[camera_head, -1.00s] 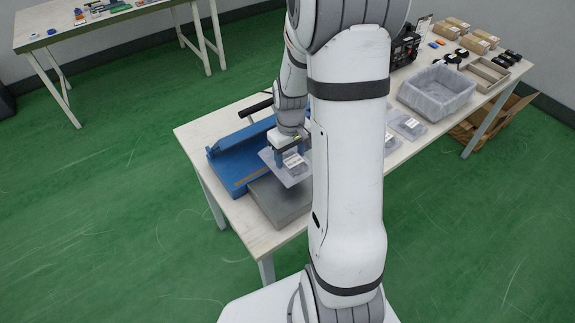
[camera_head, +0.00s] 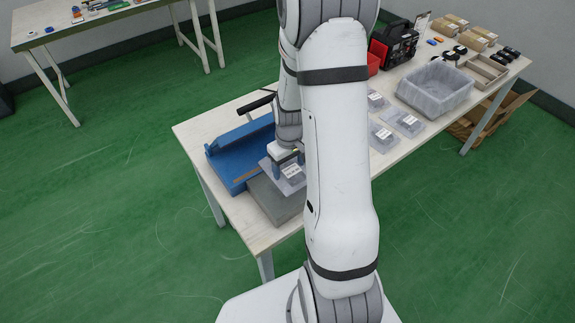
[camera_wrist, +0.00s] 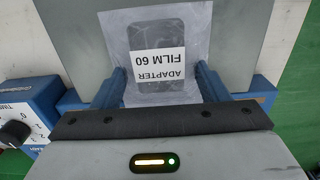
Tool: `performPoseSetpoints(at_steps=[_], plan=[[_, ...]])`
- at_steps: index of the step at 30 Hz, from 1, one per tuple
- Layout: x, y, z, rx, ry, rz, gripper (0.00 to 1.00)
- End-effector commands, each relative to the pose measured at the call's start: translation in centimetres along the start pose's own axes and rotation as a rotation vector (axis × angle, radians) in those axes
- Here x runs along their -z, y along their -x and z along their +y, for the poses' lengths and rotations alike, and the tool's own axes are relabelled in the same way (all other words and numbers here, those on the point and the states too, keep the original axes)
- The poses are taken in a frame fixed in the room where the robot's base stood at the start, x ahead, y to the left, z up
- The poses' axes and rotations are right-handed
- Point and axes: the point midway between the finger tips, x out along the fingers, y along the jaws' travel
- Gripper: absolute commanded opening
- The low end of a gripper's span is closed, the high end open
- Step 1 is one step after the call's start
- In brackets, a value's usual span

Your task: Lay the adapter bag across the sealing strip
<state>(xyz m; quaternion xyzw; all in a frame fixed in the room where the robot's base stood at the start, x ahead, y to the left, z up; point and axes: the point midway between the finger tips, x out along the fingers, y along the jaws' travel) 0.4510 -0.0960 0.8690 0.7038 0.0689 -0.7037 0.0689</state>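The adapter bag (camera_wrist: 188,20) is a clear pouch with a dark item inside and a white label reading "ADAPTER FILM 60". My gripper (camera_wrist: 160,74) has its blue fingers on both sides of the bag, gripping it. In the head view, my gripper (camera_head: 287,164) holds the bag (camera_head: 292,174) low over the blue sealer (camera_head: 228,160) and its grey platform (camera_head: 268,198). A brown sealing strip (camera_head: 246,176) shows along the sealer's front edge, its right part hidden by the bag and gripper. I cannot tell whether the bag touches the strip.
The sealer's timer knob (camera_wrist: 14,132) is at the left in the wrist view. Several bagged items (camera_head: 408,122), a clear bin (camera_head: 435,88) and a black-and-red machine (camera_head: 396,45) stand farther right on the table. The sealer's black handle (camera_head: 256,104) is raised behind my gripper.

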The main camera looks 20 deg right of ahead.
Motion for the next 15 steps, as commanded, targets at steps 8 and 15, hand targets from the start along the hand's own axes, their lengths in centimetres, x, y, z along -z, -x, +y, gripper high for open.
performPoseSetpoints(at_steps=[8,15], plan=[[0.0,0.0,0.0,0.000,-0.001,0.000,0.78],[0.1,1.2,0.1,-0.001,-0.001,0.003,0.78]])
